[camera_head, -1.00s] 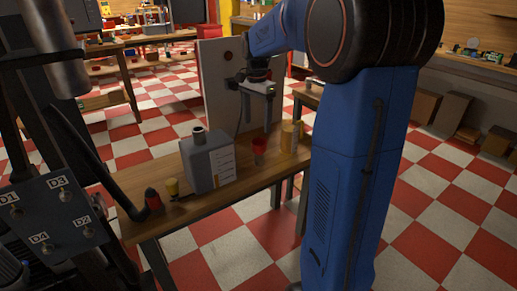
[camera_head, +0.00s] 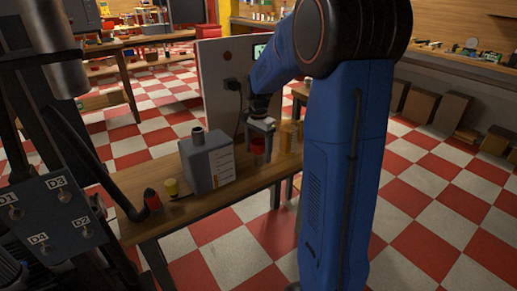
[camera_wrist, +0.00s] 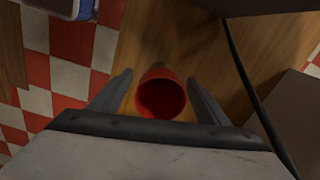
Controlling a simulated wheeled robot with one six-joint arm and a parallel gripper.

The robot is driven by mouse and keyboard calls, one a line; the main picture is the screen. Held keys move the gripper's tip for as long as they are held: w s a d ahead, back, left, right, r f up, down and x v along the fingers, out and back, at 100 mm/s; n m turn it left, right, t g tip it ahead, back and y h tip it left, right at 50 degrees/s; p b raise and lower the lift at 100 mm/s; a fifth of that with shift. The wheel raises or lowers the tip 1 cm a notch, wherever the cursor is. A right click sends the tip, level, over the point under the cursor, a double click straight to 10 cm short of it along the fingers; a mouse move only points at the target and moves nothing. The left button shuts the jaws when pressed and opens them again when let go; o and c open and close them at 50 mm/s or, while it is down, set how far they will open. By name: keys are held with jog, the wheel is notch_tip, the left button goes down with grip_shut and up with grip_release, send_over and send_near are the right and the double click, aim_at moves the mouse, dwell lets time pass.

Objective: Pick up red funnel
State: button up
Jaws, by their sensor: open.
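The red funnel (camera_head: 258,146) stands on the wooden table, right of the grey box in the head view. In the wrist view the red funnel (camera_wrist: 160,94) is seen from above, its round mouth facing the camera. My gripper (camera_head: 260,144) is lowered over the funnel. In the wrist view my gripper (camera_wrist: 158,88) is open, with one finger on each side of the funnel. A small gap shows between the funnel and each finger.
A grey box (camera_head: 208,162) with a spout on top stands left of the funnel. A tan cylinder (camera_head: 287,136) stands close on the right. A grey cabinet (camera_head: 213,75) is behind the table (camera_head: 200,207).

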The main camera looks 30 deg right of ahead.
jog(key=shift+f, duration=0.85)
jog(key=c, duration=1.1)
jog(key=shift+r, duration=0.1)
jog(key=r, duration=0.7)
jog(key=a+r, duration=0.1)
jog(key=r, duration=0.2)
jog(key=shift+w+r, duration=0.2)
jog(key=a+r+n, duration=0.1)
jog(key=a+r, duration=0.4)
jog(key=a, duration=0.2)
jog(key=a+r+n, duration=0.1)
jog(key=a+r, duration=0.5)
jog(key=a, duration=0.1)
jog(key=a+r+n, duration=0.1)
jog(key=a+r, duration=0.5)
jog(key=a, duration=0.1)
jog(key=shift+w, duration=0.2)
